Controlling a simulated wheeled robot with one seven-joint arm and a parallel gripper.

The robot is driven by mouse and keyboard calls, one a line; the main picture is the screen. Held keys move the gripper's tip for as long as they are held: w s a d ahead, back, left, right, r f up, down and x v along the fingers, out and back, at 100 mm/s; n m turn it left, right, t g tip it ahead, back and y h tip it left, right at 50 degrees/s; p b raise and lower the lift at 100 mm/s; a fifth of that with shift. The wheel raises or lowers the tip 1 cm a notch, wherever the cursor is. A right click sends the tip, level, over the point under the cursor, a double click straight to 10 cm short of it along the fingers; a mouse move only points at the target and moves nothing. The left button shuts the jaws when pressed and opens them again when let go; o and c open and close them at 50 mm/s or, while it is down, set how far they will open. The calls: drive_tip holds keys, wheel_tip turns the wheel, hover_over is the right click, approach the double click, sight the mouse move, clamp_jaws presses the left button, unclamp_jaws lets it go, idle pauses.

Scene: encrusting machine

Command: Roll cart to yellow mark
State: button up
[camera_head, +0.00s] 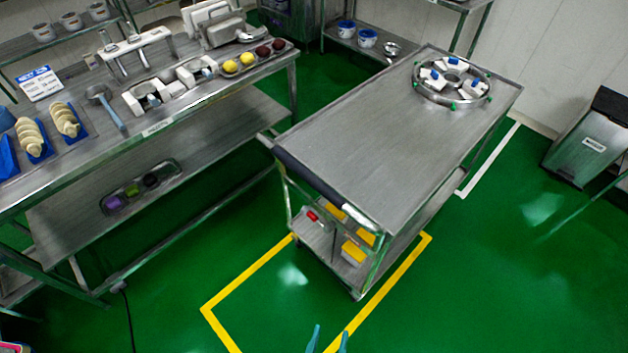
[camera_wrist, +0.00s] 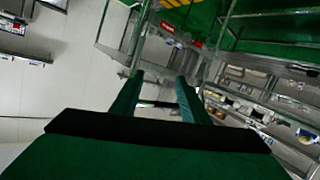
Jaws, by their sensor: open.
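The steel cart (camera_head: 370,140) stands in the middle of the head view, its near end just over the far part of the yellow floor mark (camera_head: 255,272). A dark handle bar (camera_head: 312,180) runs along the cart's near end. The yellow outline is mostly empty green floor; the cart hides its far part. My gripper (camera_head: 327,342) shows at the bottom edge of the head view, apart from the cart and near the yellow line. In the wrist view my gripper (camera_wrist: 158,85) is open, with nothing between its fingers.
A steel worktable (camera_head: 150,130) with tools and trays stands left of the cart. A round metal ring fixture (camera_head: 452,82) sits on the cart top. White floor lines (camera_head: 490,158) lie beyond its right side. A bin (camera_head: 590,140) stands at the right. Floor in front is clear.

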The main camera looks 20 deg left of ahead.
drive_tip(key=w+a+f+n, duration=0.1)
drive_tip(key=w+a+n, duration=0.45)
drive_tip(key=w, duration=0.25)
drive_tip(key=w+a+f+n, duration=0.1)
drive_tip(key=w+a+n, duration=0.4)
drive_tip(key=w, duration=0.4)
drive_tip(key=w+a+r+n+t+h, duration=0.1)
drive_tip(key=w+a+r+n+t, duration=0.1)
drive_tip(key=w+a+r+t, duration=0.25)
drive_tip(key=w+a+r+n+t+h, duration=0.1)
drive_tip(key=w+a+r+n, duration=0.3)
drive_tip(key=r, duration=0.4)
drive_tip(key=w+r+m, duration=0.1)
drive_tip(key=w+r, duration=0.1)
drive_tip(key=w, duration=0.9)
drive_tip(key=shift+w+d, duration=0.3)
drive_tip(key=shift+r+g, duration=0.1)
drive_tip(key=shift+g, duration=0.15)
clamp_jaws()
